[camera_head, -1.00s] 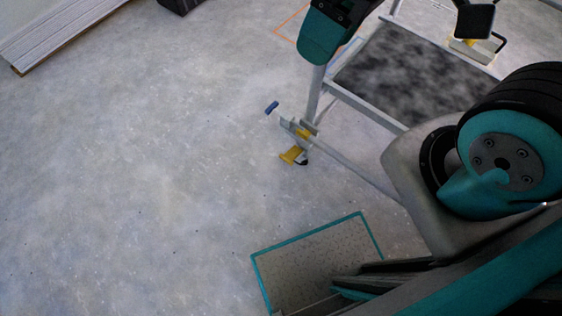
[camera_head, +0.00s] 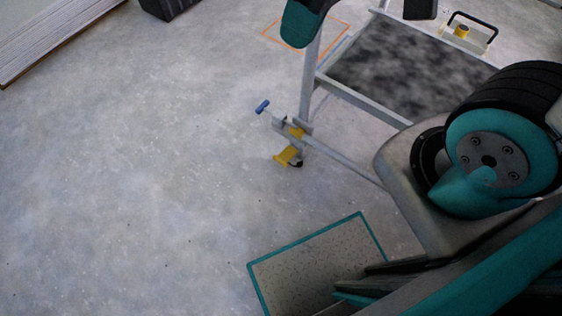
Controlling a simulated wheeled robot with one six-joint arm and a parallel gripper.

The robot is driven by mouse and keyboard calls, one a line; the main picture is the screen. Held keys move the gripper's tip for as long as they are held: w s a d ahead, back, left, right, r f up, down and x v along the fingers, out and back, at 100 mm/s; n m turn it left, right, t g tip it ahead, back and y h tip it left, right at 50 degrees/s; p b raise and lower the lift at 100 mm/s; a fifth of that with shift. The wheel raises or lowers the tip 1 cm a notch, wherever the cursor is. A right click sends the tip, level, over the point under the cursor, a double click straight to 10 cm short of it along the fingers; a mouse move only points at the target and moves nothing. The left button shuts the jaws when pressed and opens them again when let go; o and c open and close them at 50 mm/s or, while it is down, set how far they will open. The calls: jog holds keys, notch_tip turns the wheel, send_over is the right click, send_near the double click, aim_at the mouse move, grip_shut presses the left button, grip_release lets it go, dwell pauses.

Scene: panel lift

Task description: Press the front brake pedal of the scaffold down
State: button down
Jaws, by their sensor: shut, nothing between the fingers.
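The scaffold (camera_head: 365,100) stands at the upper right, with grey tube legs and a dark mottled panel (camera_head: 410,68) within its frame. At the foot of its near left leg, a yellow pedal (camera_head: 286,157) sticks out low beside a small dark wheel (camera_head: 297,163). A second yellow piece (camera_head: 296,132) sits just above it on a grey bracket. A short bar with a blue end (camera_head: 262,107) points out to the left. I cannot tell how far the pedal is pressed. A teal part of my arm crosses the top edge above this leg. My gripper is not visible.
A teal-edged textured plate (camera_head: 318,262) is at the bottom centre. A pale object with a black handle and a yellow knob (camera_head: 461,31) is at the upper right. An orange outline (camera_head: 285,42) marks the floor. Pale boards (camera_head: 50,35) lie at upper left. The left floor is clear.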

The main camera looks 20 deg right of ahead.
jog(key=w+d+f+b, duration=0.1)
jog(key=w+f+b, duration=0.3)
jog(key=f+b, duration=0.45)
jog(key=w+d+f+h+b, duration=0.1)
jog(key=w+f+b, duration=0.4)
jog(key=f, duration=0.7)
jog(key=w+d+f+b, duration=0.1)
jog(key=w+f+b, duration=0.2)
jog(key=f+b, duration=0.6)
jog(key=g+b, duration=0.1)
jog(key=b, duration=1.6)
send_over(280, 160)
jog(key=w+d, duration=0.2)
jog(key=d, duration=0.1)
notch_tip(280, 160, down, 29)
jog(key=shift+s+d+f+m+h, duration=0.1)
jog(key=shift+s+m+h, duration=0.05)
jog(key=shift+m+h, duration=0.25)
jog(key=f+b, duration=0.3)
jog(key=f, duration=0.1)
jog(key=s+a+f+b, duration=0.1)
jog(key=f+b, duration=0.1)
jog(key=f, duration=0.3)
jog(key=a+f+b, duration=0.1)
jog(key=f+b, duration=0.2)
jog(key=f, duration=0.1)
jog(key=shift+s+a+f+b, duration=0.2)
jog(key=shift+f+b, duration=0.1)
jog(key=shift+f, duration=0.1)
jog(key=shift+a, duration=0.1)
